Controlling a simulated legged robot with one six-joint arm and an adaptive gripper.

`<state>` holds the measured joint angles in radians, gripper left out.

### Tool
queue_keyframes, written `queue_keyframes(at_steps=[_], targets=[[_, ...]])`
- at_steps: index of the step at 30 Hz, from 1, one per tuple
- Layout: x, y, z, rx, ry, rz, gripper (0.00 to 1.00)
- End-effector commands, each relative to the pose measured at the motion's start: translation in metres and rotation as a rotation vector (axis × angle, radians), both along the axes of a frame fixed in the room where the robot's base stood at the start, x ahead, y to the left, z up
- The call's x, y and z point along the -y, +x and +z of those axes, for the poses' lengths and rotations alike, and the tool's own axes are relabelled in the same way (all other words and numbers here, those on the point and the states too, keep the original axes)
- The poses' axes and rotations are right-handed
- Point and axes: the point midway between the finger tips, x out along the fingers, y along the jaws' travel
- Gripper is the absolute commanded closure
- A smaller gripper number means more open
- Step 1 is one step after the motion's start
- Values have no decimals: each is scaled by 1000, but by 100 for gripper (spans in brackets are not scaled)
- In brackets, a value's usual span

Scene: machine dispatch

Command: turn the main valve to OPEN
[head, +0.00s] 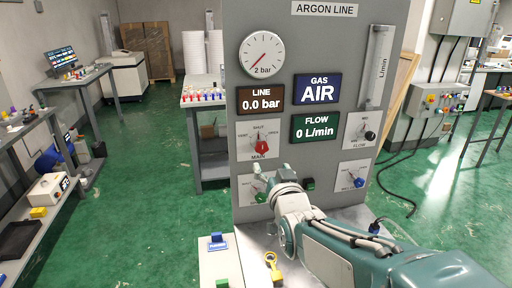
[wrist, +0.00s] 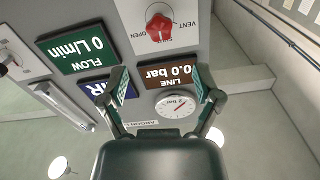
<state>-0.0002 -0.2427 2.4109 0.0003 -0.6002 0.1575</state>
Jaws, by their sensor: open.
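The main valve is a red knob (head: 262,146) on a white plate marked VENT, SHUT and OPEN, on the left of the grey argon panel. It points up, at SHUT. In the wrist view, which is upside down, the red knob (wrist: 159,27) sits at the top.
The panel also carries a black flow knob (head: 370,136), a blue knob (head: 359,183), a green knob (head: 260,197) and a gauge (head: 262,55). Displays read line 0.0 bar (head: 260,99), gas AIR (head: 317,88) and flow 0 L/min (head: 317,128). Blue (head: 217,241) and yellow (head: 272,264) items lie below.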

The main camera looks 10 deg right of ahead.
Motion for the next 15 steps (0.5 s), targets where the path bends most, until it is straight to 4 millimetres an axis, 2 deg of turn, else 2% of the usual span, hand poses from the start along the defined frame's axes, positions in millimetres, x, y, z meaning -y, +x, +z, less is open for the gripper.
queue_keyframes(at_steps=[15], targets=[[0, 81, -1, -3, -1, -1, 18]])
